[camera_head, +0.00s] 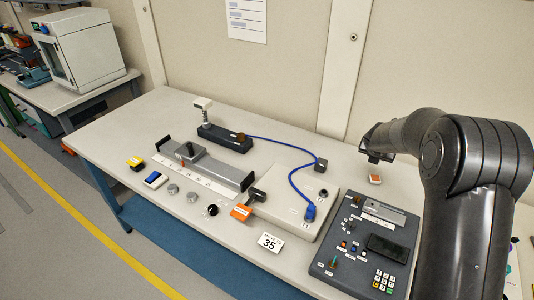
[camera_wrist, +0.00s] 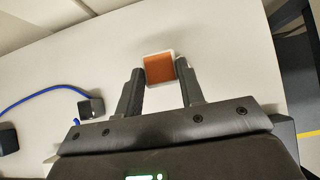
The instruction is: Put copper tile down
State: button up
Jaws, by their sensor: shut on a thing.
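The copper tile (camera_wrist: 159,69) is a small square with a copper-brown face and a pale edge. In the wrist view it sits between the two fingertips of my gripper (camera_wrist: 160,84), which is shut on it. In the head view the tile (camera_head: 375,179) shows small and orange just below my gripper (camera_head: 373,158), over the back right part of the pale table (camera_head: 330,176). I cannot tell whether the tile touches the table.
A dark control panel (camera_head: 345,262) with a keypad lies at the front right. A blue cable (camera_head: 278,147) runs to a small black box (camera_head: 321,165) left of my gripper. A slide rail (camera_head: 215,168) and several small parts lie further left. The table around the tile is clear.

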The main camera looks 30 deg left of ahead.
jog(key=a+f, duration=0.2)
jog(key=a, duration=0.2)
jog(key=w+a+f, duration=0.1)
jog(key=a+f, duration=0.1)
jog(key=a, duration=0.1)
jog(key=a+f, duration=0.3)
jog(key=a, duration=0.1)
jog(key=shift+w+a, duration=0.25)
jog(key=shift+a, duration=0.1)
jog(key=shift+f, duration=2)
jog(key=o, duration=0.7)
jog(key=shift+f, duration=0.15)
jog(key=shift+c, duration=0.2)
jog(key=shift+r, duration=0.2)
jog(key=v, duration=1.2)
